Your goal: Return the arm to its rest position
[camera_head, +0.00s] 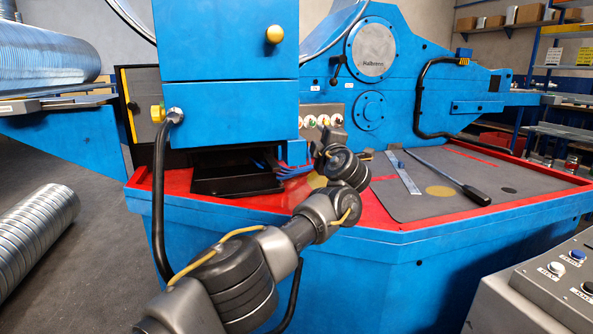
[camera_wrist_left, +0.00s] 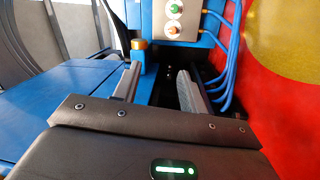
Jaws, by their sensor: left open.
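My left arm reaches in from the bottom of the head view over the red rim of the blue machine (camera_head: 260,100). The end of this arm (camera_head: 325,150) is in front of the small button panel (camera_head: 322,118); its fingers are hard to make out there. In the left wrist view, my left gripper (camera_wrist_left: 157,88) is open, with two grey fingers apart and nothing between them. My right gripper is not in view.
A black-handled tool (camera_head: 475,193) and a metal ruler (camera_head: 404,176) lie on the grey worktop (camera_head: 400,206). A grey button console (camera_head: 540,290) stands at the lower right. Spiral ducts (camera_head: 38,232) lie at the left. A black cable (camera_head: 160,215) hangs down the machine's front.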

